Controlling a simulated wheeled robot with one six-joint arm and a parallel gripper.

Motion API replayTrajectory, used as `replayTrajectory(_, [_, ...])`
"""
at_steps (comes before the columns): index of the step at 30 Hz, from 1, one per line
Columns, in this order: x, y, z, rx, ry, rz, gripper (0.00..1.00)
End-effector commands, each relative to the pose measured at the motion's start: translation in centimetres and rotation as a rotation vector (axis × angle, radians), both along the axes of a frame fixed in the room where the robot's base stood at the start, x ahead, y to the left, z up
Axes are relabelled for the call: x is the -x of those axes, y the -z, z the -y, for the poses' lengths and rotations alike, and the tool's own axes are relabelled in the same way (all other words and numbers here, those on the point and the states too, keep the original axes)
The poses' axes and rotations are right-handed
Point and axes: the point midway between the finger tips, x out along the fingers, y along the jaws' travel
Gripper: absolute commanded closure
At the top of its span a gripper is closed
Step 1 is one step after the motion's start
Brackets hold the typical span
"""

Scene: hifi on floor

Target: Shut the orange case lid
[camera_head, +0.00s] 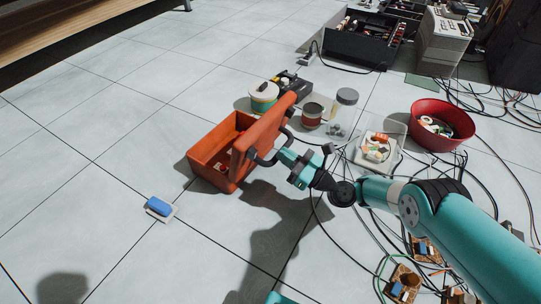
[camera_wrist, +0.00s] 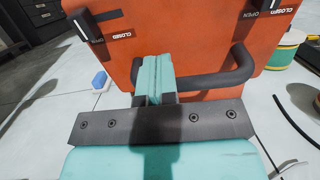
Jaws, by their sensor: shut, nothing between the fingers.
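The orange case (camera_head: 207,158) stands on the tiled floor, a little left of the middle in the head view. Its orange lid (camera_head: 264,131) is raised steeply, so the inside of the case shows, with a small light and red thing in it. The lid fills the top of the wrist view (camera_wrist: 190,35), with its black handle (camera_wrist: 215,79) and two dark latches marked OPEN and CLOSED. My teal gripper (camera_head: 286,158) is at the lid's outer face beside the handle. Its fingers (camera_wrist: 153,68) are shut together with nothing between them; whether they touch the lid or handle I cannot tell.
A blue block on a pale pad (camera_head: 160,208) lies left of the case. A green-banded spool (camera_head: 264,96), jars (camera_head: 341,108), a clear bin (camera_head: 379,146) and a red bowl (camera_head: 442,122) stand behind and right. Cables cover the right floor. The left floor is mostly clear.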

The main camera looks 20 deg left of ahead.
Motion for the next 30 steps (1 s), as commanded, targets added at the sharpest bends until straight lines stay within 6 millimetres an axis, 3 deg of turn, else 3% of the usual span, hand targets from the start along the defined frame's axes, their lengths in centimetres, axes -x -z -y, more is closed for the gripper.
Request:
replayTrajectory(1, [0.0,0.6,-0.5,-0.001,-0.002,0.002,1.0])
replayTrajectory(15, [-0.5,-0.9,-4.3,0.0,-0.001,0.003,1.0])
replayTrajectory(30, [-0.7,-1.4,-4.5,0.007,0.001,0.0,1.0])
